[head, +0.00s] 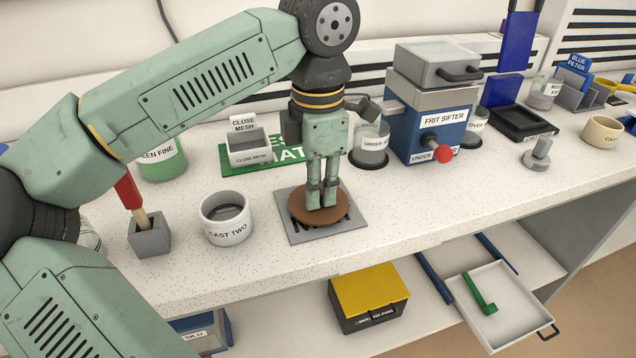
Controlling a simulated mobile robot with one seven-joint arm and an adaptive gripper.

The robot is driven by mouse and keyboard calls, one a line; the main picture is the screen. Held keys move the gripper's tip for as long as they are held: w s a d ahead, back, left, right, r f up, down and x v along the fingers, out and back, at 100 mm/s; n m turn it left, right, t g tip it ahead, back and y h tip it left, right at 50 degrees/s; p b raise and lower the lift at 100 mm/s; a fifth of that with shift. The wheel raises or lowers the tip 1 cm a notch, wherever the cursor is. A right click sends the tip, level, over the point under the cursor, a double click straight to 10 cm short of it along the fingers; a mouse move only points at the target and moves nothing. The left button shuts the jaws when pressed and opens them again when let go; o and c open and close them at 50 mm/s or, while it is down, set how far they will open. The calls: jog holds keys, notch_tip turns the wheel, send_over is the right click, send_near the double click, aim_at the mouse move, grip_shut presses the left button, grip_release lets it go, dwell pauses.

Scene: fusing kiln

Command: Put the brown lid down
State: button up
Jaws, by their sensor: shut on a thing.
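The brown lid (297,206) is a flat round disc over a grey square mat (328,234) on the white speckled counter. My gripper (322,205) points straight down at the lid's middle and is shut on a part of it, with the grasped part hidden by the fingers. The lid looks level. I cannot tell whether it touches the mat or hangs just above it. Dark lettering on the mat is mostly covered by the lid.
A white cup marked CAST TWO (226,222) stands left of the mat. Behind are a CLOSE MESH box (249,149) and jar (370,143). The blue FRIT SIFTER (437,125) stands back right. Counter right of the mat is clear. An open drawer (515,315) sits below.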

jog(key=o, duration=0.8)
jog(key=shift+f, duration=0.1)
notch_tip(320, 180, up, 12)
jog(key=shift+r, duration=0.2)
